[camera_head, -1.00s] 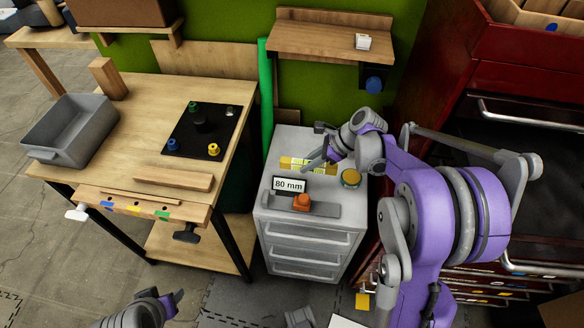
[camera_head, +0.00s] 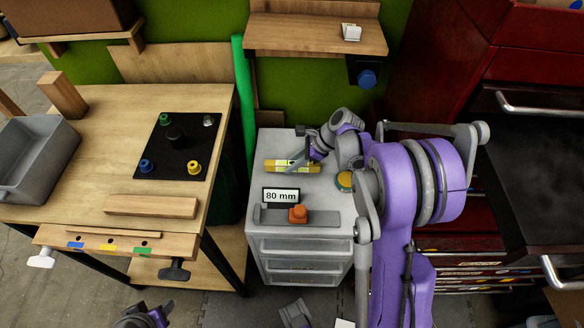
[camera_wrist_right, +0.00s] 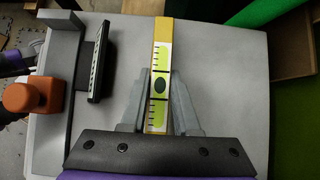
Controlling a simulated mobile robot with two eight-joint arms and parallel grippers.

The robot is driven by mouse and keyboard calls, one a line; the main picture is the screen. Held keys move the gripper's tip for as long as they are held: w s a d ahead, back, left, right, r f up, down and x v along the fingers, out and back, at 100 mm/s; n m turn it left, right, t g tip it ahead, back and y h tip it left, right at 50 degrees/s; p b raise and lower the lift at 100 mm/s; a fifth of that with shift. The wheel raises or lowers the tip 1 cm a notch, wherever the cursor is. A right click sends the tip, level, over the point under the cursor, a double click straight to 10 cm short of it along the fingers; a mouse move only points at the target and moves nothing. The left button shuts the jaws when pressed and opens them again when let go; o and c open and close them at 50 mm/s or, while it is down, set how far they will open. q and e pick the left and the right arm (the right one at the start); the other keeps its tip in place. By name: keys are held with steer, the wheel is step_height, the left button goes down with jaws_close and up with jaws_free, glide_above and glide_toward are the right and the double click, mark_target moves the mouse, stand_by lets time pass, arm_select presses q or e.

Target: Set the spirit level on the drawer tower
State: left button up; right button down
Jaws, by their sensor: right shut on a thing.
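The yellow spirit level (camera_head: 291,166) lies over the grey top of the drawer tower (camera_head: 275,148), towards its back; I cannot tell whether it touches the top. My right gripper (camera_head: 306,161) is at the level and shut on it. In the right wrist view the level (camera_wrist_right: 161,72) runs between the two fingers of the gripper (camera_wrist_right: 160,88), its green vial scales and dark centre facing the camera. My left gripper (camera_head: 148,318) is at the bottom edge of the head view, mostly cut off.
On the tower's front stand an 80 mm sign (camera_head: 281,195) and a grey stop with an orange knob (camera_head: 298,214). A round yellow-topped item (camera_head: 345,181) is at its right. The workbench (camera_head: 100,185) stands left, a small shelf (camera_head: 300,37) behind, a red cabinet (camera_head: 440,50) right.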

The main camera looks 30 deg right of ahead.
step_height(320, 180, down, 2)
steer(key=shift+f, duration=0.2)
steer(key=shift+f+b, duration=0.2)
steer(key=shift+b, duration=0.1)
steer(key=c, duration=0.7)
jaws_free()
steer(key=shift+o, duration=0.2)
steer(key=shift+r, duration=0.1)
